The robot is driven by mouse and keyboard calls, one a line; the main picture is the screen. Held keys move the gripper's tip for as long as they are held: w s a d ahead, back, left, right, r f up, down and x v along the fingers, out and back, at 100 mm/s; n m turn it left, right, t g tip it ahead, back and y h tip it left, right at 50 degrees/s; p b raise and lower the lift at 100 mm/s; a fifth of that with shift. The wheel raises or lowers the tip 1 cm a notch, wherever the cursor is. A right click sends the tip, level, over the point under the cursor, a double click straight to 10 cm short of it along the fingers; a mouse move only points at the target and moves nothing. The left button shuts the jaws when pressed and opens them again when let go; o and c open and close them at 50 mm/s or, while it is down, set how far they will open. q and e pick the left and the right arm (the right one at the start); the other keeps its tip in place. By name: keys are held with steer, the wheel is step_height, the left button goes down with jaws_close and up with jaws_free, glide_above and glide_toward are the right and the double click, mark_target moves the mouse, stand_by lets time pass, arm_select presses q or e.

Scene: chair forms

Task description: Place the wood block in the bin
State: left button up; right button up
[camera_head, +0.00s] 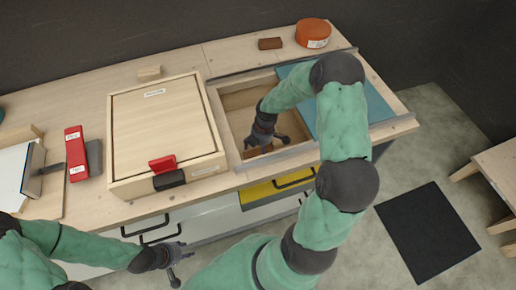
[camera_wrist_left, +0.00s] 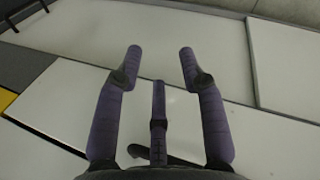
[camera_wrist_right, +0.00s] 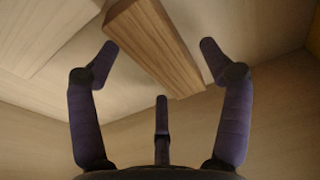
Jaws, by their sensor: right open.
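The bin (camera_head: 228,97) is a recessed wooden compartment in the worktop. My right gripper (camera_head: 262,143) reaches down into it. In the right wrist view, a brown grained wood block (camera_wrist_right: 155,45) lies tilted between and beyond the fingertips of my open right gripper (camera_wrist_right: 158,50). In the head view, a reddish-brown piece (camera_head: 252,153) shows low in the bin beside the fingers; the hand partly hides it. Whether the fingers touch the block cannot be told. My left gripper (camera_head: 178,256) is open and empty in front of the drawers, also in the left wrist view (camera_wrist_left: 160,58).
A blue-green panel (camera_head: 384,104) covers the area right of the bin. A lidded wooden box (camera_head: 160,125) with a red clasp stands left. A dark brown block (camera_head: 270,43), a round orange tin (camera_head: 313,33) and a pale block (camera_head: 149,73) lie at the back.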

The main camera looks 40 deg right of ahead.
step_height(320, 180, up, 12)
steer(key=d+p, duration=0.1)
steer(key=p, duration=0.4)
steer(key=shift+s+d+f, duration=0.15)
steer(key=shift+s+d, duration=0.15)
steer(key=shift+d, duration=0.05)
